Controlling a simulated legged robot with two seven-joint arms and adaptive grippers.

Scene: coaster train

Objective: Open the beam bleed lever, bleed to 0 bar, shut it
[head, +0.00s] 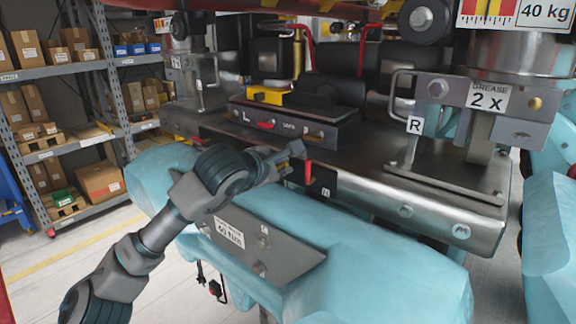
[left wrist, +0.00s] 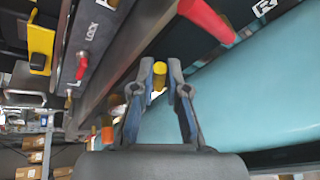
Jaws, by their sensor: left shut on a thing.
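My left gripper (head: 292,152) reaches in from the left to the front face of the metal beam (head: 375,195). In the left wrist view the gripper's fingers (left wrist: 160,75) are closed around a small yellow grip (left wrist: 159,77). This may be the bleed lever; its base is hidden. A red handle (head: 308,172) hangs just right of the gripper in the head view. It shows apart from the fingers in the left wrist view (left wrist: 207,20). No pressure reading is legible. My right gripper is not in view.
A dark box marked LOCK (head: 290,128) with red handles sits on the beam. A pale blue bulky body (head: 385,285) lies under my left arm, with a metal plate (head: 262,245) on it. A bracket (head: 475,105) stands at the right. Shelves (head: 70,75) line the left.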

